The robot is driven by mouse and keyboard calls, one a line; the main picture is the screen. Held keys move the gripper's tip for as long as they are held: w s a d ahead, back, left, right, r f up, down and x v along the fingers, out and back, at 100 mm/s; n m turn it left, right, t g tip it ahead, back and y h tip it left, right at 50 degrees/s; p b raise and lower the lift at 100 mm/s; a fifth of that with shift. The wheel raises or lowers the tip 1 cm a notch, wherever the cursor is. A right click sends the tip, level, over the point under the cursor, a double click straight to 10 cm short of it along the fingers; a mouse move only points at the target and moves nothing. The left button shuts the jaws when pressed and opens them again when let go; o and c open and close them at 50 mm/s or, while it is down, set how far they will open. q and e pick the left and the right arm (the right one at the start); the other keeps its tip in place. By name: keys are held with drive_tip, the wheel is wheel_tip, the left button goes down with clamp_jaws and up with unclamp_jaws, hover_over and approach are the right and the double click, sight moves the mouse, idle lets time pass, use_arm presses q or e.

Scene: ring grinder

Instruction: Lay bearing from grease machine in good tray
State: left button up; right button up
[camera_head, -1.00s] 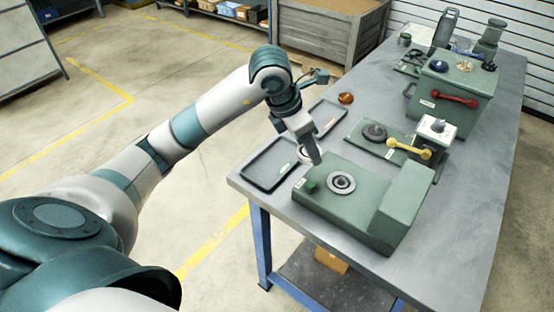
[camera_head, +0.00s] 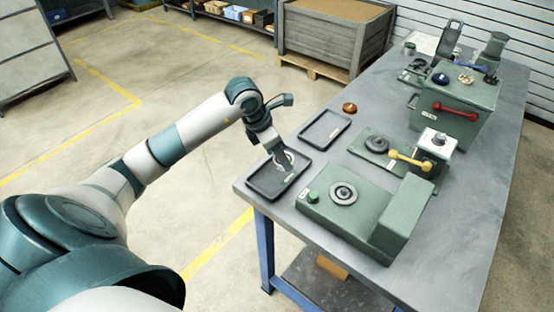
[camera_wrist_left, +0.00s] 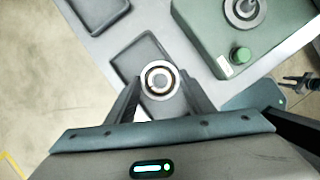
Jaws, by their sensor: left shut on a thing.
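The bearing (camera_head: 290,157), a pale metal ring with a dark inner race, is held in my left gripper (camera_head: 282,160). In the left wrist view the bearing (camera_wrist_left: 159,80) sits between the fingertips of my left gripper (camera_wrist_left: 160,92). The gripper is shut on it. The nearer dark tray (camera_head: 262,188), with a small green label, lies under the bearing. The ring appears above the tray; the gap's height is unclear. The tray also shows in the left wrist view (camera_wrist_left: 122,62). A dark forked shape (camera_wrist_left: 296,82) at that view's right may be my right gripper.
A second tray (camera_head: 309,138) lies behind the first. A green machine with a round fixture (camera_head: 366,219) stands to the right. Behind are a machine with a yellow handle (camera_head: 408,160) and one with a red handle (camera_head: 452,112). A copper-coloured piece (camera_head: 349,107) lies near the second tray.

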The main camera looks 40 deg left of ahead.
sight(274, 157)
use_arm(q)
drive_tip(key=shift+w+a+f, duration=0.15)
drive_tip(key=shift+a+f, duration=0.3)
drive_tip(key=shift+a, duration=0.3)
drive_tip(key=shift+f+p, duration=0.5)
drive_tip(key=shift+p, duration=0.05)
wheel_tip(274, 157, down, 2)
drive_tip(key=shift+p, duration=0.55)
drive_tip(key=shift+f, duration=0.5)
